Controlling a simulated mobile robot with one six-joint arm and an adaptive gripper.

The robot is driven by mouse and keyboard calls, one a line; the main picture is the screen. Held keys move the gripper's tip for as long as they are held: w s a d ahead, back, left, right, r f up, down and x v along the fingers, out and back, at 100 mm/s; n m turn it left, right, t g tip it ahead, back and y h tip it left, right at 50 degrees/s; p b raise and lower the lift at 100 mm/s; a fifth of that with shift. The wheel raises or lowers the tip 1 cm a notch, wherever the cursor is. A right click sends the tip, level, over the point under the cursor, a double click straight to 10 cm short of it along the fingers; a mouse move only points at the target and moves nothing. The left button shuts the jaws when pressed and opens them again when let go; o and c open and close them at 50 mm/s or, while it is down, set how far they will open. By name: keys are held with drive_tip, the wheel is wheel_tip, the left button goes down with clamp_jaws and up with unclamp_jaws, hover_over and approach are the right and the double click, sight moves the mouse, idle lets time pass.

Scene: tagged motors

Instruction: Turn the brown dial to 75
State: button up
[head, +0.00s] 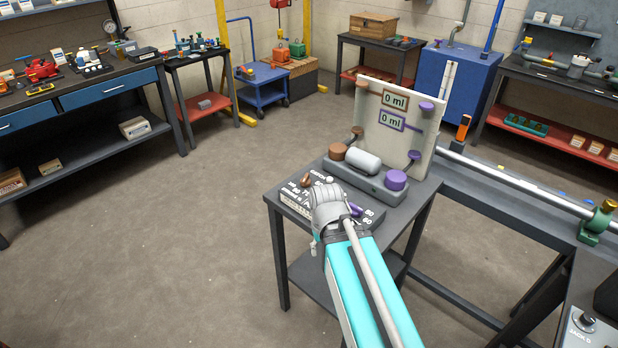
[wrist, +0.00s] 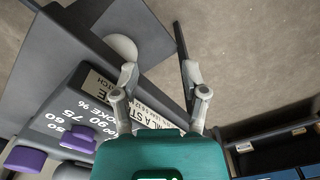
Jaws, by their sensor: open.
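The brown dial (head: 306,181) is a small knob on the dark numbered panel (head: 290,197) at the front of the bench. My wrist covers the middle of this panel in the head view. The brown dial does not show in the wrist view, and I cannot read its setting. A purple dial (head: 355,209) sits on the panel's right side by a 60 mark; a purple knob also shows in the wrist view (wrist: 78,138). My gripper (wrist: 160,76) is open and empty, with its fingers apart beside the panel's lettered edge.
Behind the panel stand a brown cap (head: 337,151), a pale cylinder (head: 362,161) and a purple cap (head: 396,180) on a grey base. A pale upright board (head: 438,132) bears two "0 ml" displays. The floor (head: 160,240) left of the bench is clear.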

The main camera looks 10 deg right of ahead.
sight(306, 177)
drive_tip(key=shift+d, duration=0.15)
drive_tip(key=shift+o, duration=0.6)
drive_tip(key=o, duration=0.4)
drive_tip(key=shift+w+r, duration=0.25)
drive_tip(key=shift+w, duration=0.1)
drive_tip(key=shift+o, duration=0.4)
drive_tip(key=w+r+n+p, duration=0.4)
drive_tip(key=w+r+p, duration=0.1)
drive_tip(key=w, duration=0.4)
drive_tip(key=w+r+n+p, duration=0.3)
drive_tip(key=w+r+p, duration=0.1)
drive_tip(key=w, duration=0.5)
drive_tip(key=w+r+n+p, duration=0.4)
drive_tip(key=w+r+p, duration=0.1)
drive_tip(key=w, duration=0.4)
drive_tip(key=shift+w+d+r+n+p, duration=0.35)
drive_tip(key=shift+d+p, duration=0.1)
drive_tip(key=shift+p, duration=0.2)
drive_tip(key=shift+w+r+n, duration=0.15)
drive_tip(key=shift+w+n, duration=0.1)
drive_tip(key=shift+w, duration=0.1)
wheel_tip(306, 177, down, 14)
drive_tip(key=b, duration=1.3)
drive_tip(key=shift+r+b, duration=0.1)
drive_tip(key=shift+b, duration=0.2)
